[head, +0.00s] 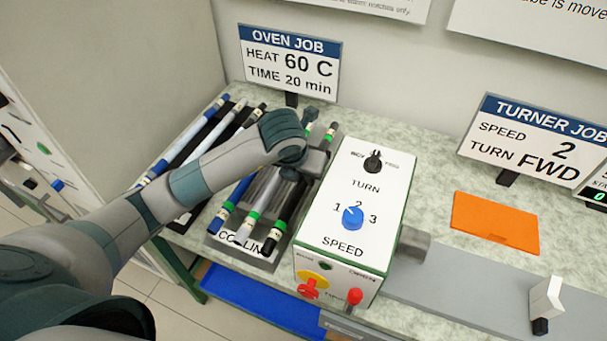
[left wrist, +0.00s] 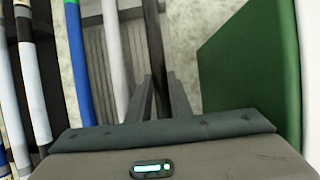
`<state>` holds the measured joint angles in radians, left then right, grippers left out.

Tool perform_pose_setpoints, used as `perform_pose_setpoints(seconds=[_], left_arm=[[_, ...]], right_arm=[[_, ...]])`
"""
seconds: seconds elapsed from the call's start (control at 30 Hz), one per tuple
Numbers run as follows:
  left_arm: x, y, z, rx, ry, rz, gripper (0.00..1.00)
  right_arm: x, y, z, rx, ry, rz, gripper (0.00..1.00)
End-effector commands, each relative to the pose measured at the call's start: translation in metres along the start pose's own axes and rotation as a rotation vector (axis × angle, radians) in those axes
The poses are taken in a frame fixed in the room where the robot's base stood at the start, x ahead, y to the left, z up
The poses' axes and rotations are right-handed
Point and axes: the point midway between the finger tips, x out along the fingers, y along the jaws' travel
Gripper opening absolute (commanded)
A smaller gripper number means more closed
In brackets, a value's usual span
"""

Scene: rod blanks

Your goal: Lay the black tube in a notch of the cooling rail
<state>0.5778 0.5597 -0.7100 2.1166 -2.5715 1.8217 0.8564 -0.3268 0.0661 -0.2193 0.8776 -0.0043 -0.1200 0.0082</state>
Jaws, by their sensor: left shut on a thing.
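The black tube (head: 284,225) has a green band near its front end and slants away from me at the right side of the cooling rail (head: 222,241). My left gripper (head: 307,168) is shut on it from above, near its middle. In the left wrist view the black tube (left wrist: 152,40) runs between the fingers (left wrist: 160,98). A blue tube (head: 232,205) and a white tube (head: 262,200) with green bands lie in the rail left of it. My gripper hides part of the rail, and I cannot tell whether the black tube touches its notch. My right gripper is not in view.
The white turner box (head: 335,215) with knobs stands close on the right; its green side (left wrist: 245,65) shows in the wrist view. More tubes (head: 185,138) lie at the left. An orange mat (head: 495,222) lies on the right. A blue tray (head: 255,300) is below the front edge.

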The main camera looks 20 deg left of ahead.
Motion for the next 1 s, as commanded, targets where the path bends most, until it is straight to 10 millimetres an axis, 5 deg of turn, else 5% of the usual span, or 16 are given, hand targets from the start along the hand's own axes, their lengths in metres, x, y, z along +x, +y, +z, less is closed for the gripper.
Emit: perform_pose_setpoints(seconds=[0.3, 0.33, 0.4, 1.0], left_arm=[[0.001, 0.0, 0.0, 0.0, 0.0, 0.0, 0.0], [0.001, 0.0, -0.001, 0.0, 0.0, 0.0, 0.21], [0.001, 0.0, 0.0, 0.0, 0.0, 0.0, 0.37], [-0.014, -0.001, 0.001, 0.001, -0.002, -0.002, 0.37]], right_arm=[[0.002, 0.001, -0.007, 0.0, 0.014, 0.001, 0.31], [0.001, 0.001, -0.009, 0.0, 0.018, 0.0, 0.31], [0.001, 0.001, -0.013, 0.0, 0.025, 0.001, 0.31], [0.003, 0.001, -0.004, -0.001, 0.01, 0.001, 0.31]])
